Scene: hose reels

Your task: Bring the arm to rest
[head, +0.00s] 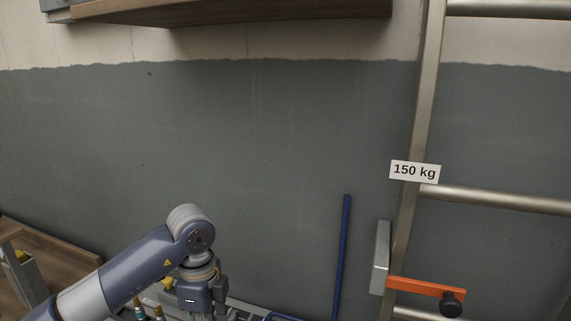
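My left arm (140,265) comes in from the lower left and bends downward at its wrist. My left gripper (205,312) points down at the bottom edge of the head view. Its fingertips are cut off by the frame, so I cannot tell whether it is open or shut or holds anything. My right arm and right gripper are not in view.
A metal ladder (420,110) with a "150 kg" label (414,172) stands at the right. An orange bar (425,287) with a black knob juts near it. A blue pole (342,255) stands left of the ladder. A wooden shelf (230,12) hangs above. The grey wall is bare.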

